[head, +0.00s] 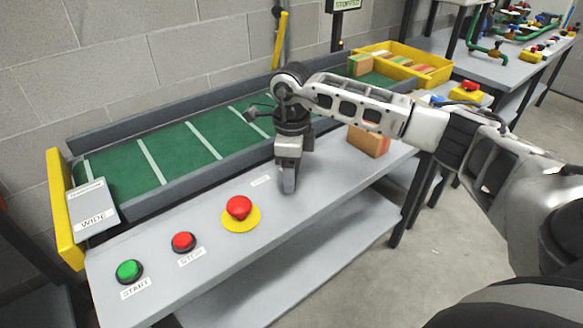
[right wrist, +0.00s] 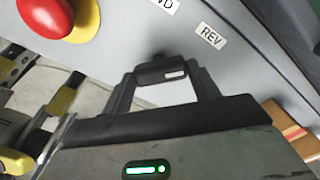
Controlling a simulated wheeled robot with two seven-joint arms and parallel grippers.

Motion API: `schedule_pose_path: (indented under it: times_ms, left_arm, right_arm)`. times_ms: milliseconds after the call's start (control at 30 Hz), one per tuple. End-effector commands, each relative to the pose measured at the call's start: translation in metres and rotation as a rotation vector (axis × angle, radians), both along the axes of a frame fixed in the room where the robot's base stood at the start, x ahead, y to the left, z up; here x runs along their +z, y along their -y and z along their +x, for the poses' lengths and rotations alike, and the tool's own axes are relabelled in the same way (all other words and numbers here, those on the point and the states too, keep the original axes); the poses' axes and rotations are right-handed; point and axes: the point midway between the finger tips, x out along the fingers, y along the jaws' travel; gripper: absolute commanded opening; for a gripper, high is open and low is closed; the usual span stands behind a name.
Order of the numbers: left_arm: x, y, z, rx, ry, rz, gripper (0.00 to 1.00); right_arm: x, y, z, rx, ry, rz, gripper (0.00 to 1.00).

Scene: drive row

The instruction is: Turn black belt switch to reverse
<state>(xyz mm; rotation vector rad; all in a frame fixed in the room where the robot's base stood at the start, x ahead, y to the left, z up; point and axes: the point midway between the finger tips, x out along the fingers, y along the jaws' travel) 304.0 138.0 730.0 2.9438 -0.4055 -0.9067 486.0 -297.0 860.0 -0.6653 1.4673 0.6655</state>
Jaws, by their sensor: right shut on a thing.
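My right gripper (head: 288,188) points down at the grey control ledge, right of the red mushroom button. In the right wrist view its two fingertips (right wrist: 163,80) are closed on either side of the black belt switch (right wrist: 150,74). The switch has a short white mark at its right end in that view. A white REV label (right wrist: 212,37) lies up and right of the switch, and a partly cut-off label ending in D (right wrist: 166,4) lies above. In the head view the gripper hides the switch.
On the ledge are a green START button (head: 128,271), a red STOP button (head: 183,242) and a red mushroom button (head: 239,208) on a yellow base. A green conveyor belt (head: 175,152) runs behind. A cardboard box (head: 367,142) stands right of the gripper.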

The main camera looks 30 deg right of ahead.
Motion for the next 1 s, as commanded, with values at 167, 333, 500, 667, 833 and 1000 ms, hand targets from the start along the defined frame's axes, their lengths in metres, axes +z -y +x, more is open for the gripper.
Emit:
schedule_pose_path:
  times_ms: [167,333,500,667,833,1000]
  left_arm:
    - [0.0,0.0,0.0,0.0,-0.001,0.0,0.36]
    - [0.0,0.0,0.0,0.0,-0.001,-0.001,0.36]
    - [-0.001,0.0,0.0,0.0,-0.001,-0.001,0.36]
    - [-0.001,0.0,0.0,0.0,-0.002,-0.001,0.36]
    - [-0.002,0.0,0.0,0.0,-0.002,-0.001,0.36]
    - [-0.003,0.0,0.0,0.001,-0.003,-0.002,0.36]
  right_arm:
    - [0.001,0.001,0.0,-0.009,0.001,0.0,0.37]
    - [0.001,0.001,0.0,-0.01,0.001,0.0,0.79]
    - [0.0,0.0,0.0,-0.007,0.001,0.0,0.82]
    - [0.002,0.0,0.0,-0.005,0.001,0.0,0.82]
    - [0.021,0.0,0.001,-0.005,0.005,0.0,0.82]
    - [0.06,0.0,0.001,-0.004,0.009,0.001,0.82]
